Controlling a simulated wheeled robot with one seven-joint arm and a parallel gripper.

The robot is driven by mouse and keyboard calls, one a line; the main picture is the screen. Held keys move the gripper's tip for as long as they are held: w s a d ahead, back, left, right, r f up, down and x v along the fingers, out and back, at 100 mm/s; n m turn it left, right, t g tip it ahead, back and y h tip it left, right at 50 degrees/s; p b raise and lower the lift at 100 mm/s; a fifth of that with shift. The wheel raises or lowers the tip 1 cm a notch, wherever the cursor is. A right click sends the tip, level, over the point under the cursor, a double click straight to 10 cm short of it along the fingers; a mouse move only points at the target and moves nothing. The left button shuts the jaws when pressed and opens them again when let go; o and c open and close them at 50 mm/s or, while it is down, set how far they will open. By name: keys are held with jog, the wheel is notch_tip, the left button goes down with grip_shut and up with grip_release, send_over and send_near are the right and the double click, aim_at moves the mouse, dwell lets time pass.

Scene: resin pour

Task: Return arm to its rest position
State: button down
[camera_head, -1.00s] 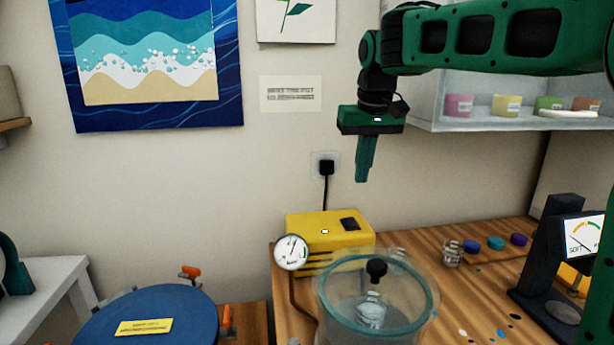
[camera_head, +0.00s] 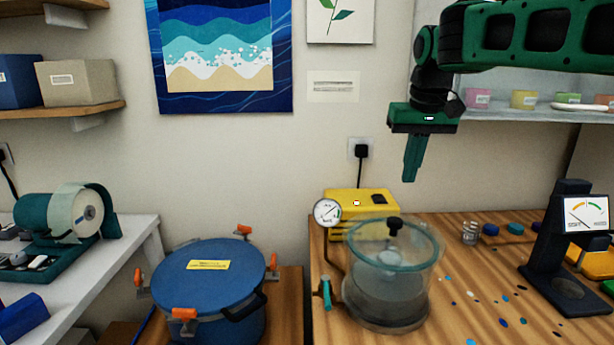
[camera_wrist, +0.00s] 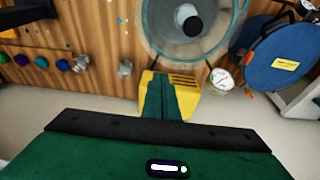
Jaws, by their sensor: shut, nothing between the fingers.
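My gripper (camera_head: 410,163) is green and hangs fingers-down from my raised arm at the upper right of the head view. Its fingers are together with nothing between them. It is in open air in front of the wall, above the wooden bench (camera_head: 480,290) and apart from everything. In the wrist view the closed fingers (camera_wrist: 161,95) overlap the yellow pump box (camera_wrist: 192,98), hiding part of it.
The yellow pump box (camera_head: 345,200), glass chamber (camera_head: 385,285) with gauge (camera_head: 327,212), and dark dial tester (camera_head: 572,245) stand on the bench. A blue clamped pot (camera_head: 208,275) stands left. A wall shelf (camera_head: 530,115) with small tubs is behind my arm.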

jog(key=s+d+f+m+g, duration=0.1)
jog(key=s+d+f+m, duration=0.1)
jog(key=s+d+f, duration=0.35)
jog(key=s+d+f+m, duration=0.1)
jog(key=s+d+f, duration=0.2)
jog(key=s+d, duration=0.6)
jog(key=s+d+f+m, duration=0.1)
jog(key=s+d+f, duration=0.1)
jog(key=s+f, duration=0.4)
jog(key=s+d+f+m+g, duration=0.1)
jog(key=s+f, duration=0.5)
jog(key=s, duration=0.8)
jog(key=shift+s+d+f+m+g, duration=0.2)
jog(key=shift+s+d+m+g, duration=0.15)
jog(key=shift+d+m, duration=0.35)
jog(key=shift+w+a, duration=0.15)
jog(key=shift+a, duration=0.05)
jog(key=shift+w+f, duration=0.2)
jog(key=shift+w, duration=0.3)
